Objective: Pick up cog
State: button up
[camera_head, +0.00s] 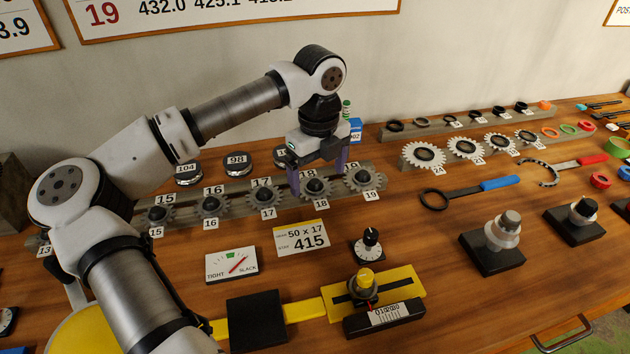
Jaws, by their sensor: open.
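Grey toothed cogs with dark hubs stand in a row on a wooden rack (381,181). Cog 15 (158,215), cog 16 (212,205), cog 17 (264,197), cog 18 (316,188) and cog 19 (364,178) have number labels. My gripper (318,178) points down over cog 18, with one purple finger at the left of it and the other at the upper right. The jaws are open. The gripper body hides part of the rack behind, and I cannot tell whether the fingers touch the cog.
Larger white cogs (423,155) stand on a second rack at the right. A blue-handled strap wrench (470,191) lies at the right. Bare tabletop shows around (430,235).

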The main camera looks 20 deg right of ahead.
jog(key=shift+f, duration=1.05)
jog(key=shift+f, duration=0.15)
jog(key=c, duration=1.1)
jog(key=shift+r, duration=0.2)
